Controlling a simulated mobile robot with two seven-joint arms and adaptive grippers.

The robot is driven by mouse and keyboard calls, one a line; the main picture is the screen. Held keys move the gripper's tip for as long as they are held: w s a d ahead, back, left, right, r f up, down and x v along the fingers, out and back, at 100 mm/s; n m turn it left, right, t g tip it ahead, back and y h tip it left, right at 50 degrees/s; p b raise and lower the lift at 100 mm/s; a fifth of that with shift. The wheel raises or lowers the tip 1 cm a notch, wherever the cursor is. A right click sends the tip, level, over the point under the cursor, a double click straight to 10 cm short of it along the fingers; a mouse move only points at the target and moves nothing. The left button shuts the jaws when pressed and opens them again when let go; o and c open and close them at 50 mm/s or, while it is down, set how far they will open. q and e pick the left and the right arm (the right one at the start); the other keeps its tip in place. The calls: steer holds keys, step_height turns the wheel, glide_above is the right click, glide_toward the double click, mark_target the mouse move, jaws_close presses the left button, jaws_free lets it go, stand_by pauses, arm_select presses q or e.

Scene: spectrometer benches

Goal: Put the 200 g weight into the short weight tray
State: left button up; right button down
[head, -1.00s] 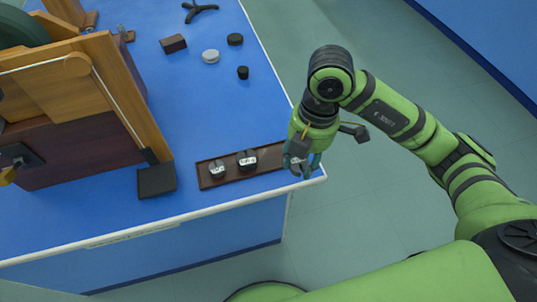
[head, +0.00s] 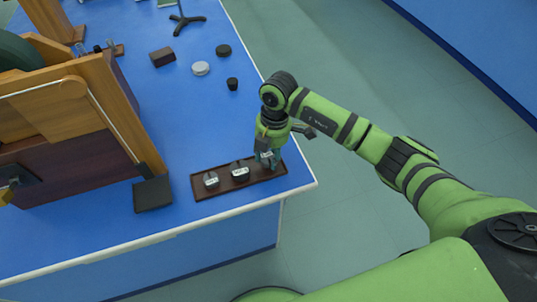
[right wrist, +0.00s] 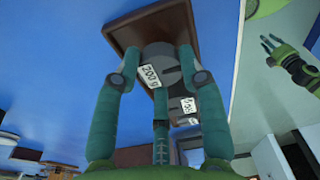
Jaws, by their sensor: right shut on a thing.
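My right gripper (head: 268,162) is shut on the 200 g weight, a grey cylinder with a white label. The label reads 200 g in the right wrist view (right wrist: 150,76). The gripper holds it upright at the right end of the brown weight tray (head: 225,190). I cannot tell whether the weight touches the tray floor. Two other labelled weights stand in the tray, one at the left (head: 211,180) and one near the middle (head: 240,172). My left gripper (right wrist: 270,48) shows small at the right of the right wrist view, its fingers apart and empty.
The tray lies near the front right corner of the blue bench (head: 190,125). A dark square pad (head: 153,194) and a large wooden apparatus (head: 75,140) stand to its left. Several small items, including a brown block (head: 162,57) and a grey disc (head: 201,68), lie behind.

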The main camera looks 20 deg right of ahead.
steer(key=shift+f, duration=0.65)
steer(key=shift+f, duration=0.2)
steer(key=c, duration=0.7)
jaws_free()
steer(key=shift+c, duration=0.2)
